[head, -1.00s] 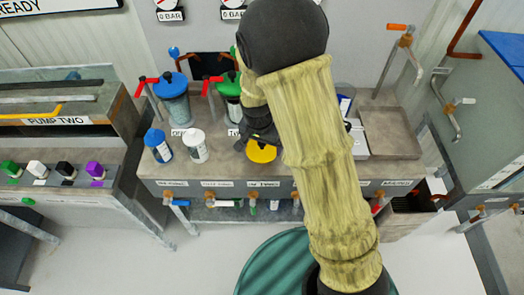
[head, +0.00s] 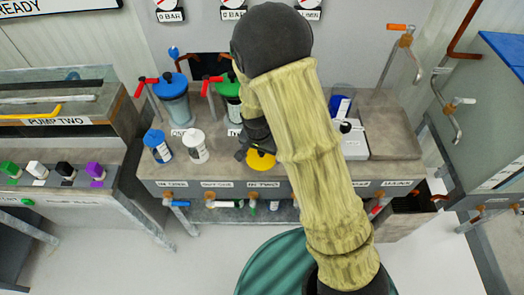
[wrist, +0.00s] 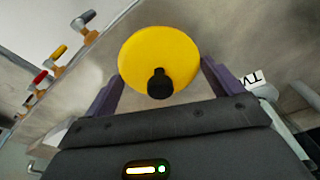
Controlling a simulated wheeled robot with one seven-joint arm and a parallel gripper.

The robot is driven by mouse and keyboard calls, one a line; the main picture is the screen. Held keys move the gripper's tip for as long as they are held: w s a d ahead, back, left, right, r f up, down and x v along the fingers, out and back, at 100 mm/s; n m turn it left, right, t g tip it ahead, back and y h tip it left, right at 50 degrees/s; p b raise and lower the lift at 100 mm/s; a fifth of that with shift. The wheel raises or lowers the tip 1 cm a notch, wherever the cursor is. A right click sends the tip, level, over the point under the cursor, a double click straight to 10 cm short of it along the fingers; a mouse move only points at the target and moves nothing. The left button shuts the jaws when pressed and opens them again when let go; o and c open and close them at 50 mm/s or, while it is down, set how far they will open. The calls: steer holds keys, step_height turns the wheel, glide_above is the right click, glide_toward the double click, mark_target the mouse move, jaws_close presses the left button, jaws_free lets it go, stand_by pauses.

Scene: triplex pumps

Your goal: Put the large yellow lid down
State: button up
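The yellow lid (head: 261,161) is on the grey bench top close to its front edge, above the "IN TWO" label. In the wrist view it is a round yellow disc (wrist: 158,50) with a black knob (wrist: 160,84). My gripper (wrist: 161,72) has its two purple fingers spread wide, one on each side of the lid, and neither closes on the knob. In the head view my gripper (head: 246,150) is just above and behind the lid and hides its rear part. I cannot tell whether a fingertip touches the rim.
A blue-lidded container (head: 174,100) and a green-lidded one (head: 229,98) stand behind to the left. A blue-capped bottle (head: 158,146) and a white bottle (head: 194,146) stand left. A grey tray (head: 386,125) lies right. Taps line the bench front.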

mark_target(259, 160)
steer(key=shift+o, duration=0.4)
steer(key=shift+r, duration=0.2)
step_height(259, 160, up, 12)
steer(key=s, duration=0.1)
steer(key=shift+s+a+p, duration=0.3)
steer(key=shift+a+p, duration=0.05)
steer(key=shift+p, duration=0.05)
steer(key=shift+f, duration=0.15)
steer(key=s+d+r+n, duration=0.2)
steer(key=s+d, duration=0.3)
steer(key=d, duration=0.2)
steer(key=s+d+r+n+t, duration=0.1)
steer(key=s+d+n, duration=0.1)
steer(key=s+d, duration=0.4)
steer(key=shift+d+r+n+y, duration=0.35)
steer(key=shift+d+n+y, duration=0.05)
steer(key=shift+d, duration=0.3)
steer(key=shift+w, duration=0.1)
